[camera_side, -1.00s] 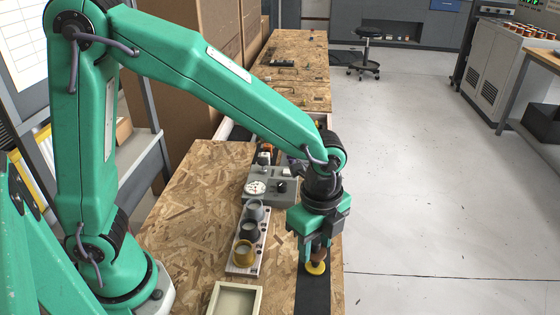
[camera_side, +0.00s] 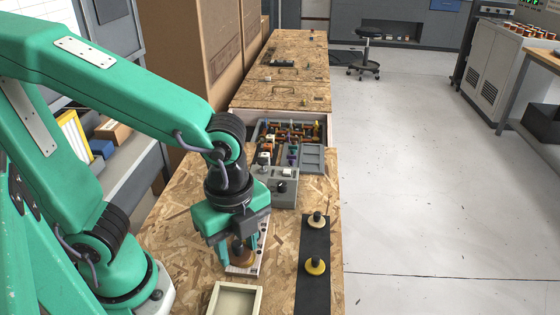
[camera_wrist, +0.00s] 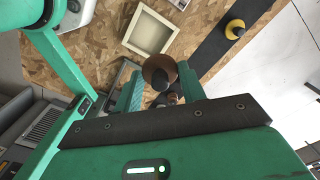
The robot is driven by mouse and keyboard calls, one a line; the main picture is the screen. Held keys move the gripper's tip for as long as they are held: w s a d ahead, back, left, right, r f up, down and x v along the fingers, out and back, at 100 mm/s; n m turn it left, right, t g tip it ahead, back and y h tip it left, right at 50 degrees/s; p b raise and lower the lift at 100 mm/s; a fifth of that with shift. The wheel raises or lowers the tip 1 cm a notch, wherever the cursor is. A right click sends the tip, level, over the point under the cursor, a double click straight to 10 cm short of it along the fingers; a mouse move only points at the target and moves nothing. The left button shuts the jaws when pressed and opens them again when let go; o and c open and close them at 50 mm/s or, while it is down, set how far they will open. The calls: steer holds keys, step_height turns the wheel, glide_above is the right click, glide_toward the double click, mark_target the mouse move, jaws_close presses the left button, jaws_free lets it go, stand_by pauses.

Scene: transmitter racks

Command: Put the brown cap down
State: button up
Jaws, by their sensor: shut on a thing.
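The brown cap (camera_side: 242,254) is between the fingers of my gripper (camera_side: 238,256), which is shut on it. In the wrist view, its round brown disc (camera_wrist: 157,68) shows between the fingertips (camera_wrist: 161,82). In the side view, the cap is over the pale cup rack (camera_side: 262,240), and my gripper hides most of that rack and its cups. I cannot tell whether the cap touches a cup or hangs above it.
A cream tray (camera_side: 214,299) is in front. A grey meter box (camera_side: 284,194) and an open parts tray (camera_side: 312,160) stand behind.

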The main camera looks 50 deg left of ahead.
steer(key=shift+s+a, duration=0.25)
steer(key=shift+s, duration=0.25)
steer(key=shift+s+a, duration=0.25)
steer(key=shift+s, duration=0.25)
steer(key=shift+w+a, duration=0.1)
steer(key=w+a+f, duration=0.4)
steer(key=w+a, duration=0.1)
steer(key=w+a+f, duration=0.3)
steer(key=shift+a, duration=0.15)
steer(key=shift+s+f, duration=0.1)
steer(key=shift+f, duration=1.85)
steer(key=shift+f, duration=0.3)
steer(key=o, duration=0.9)
steer(key=shift+o, duration=0.2)
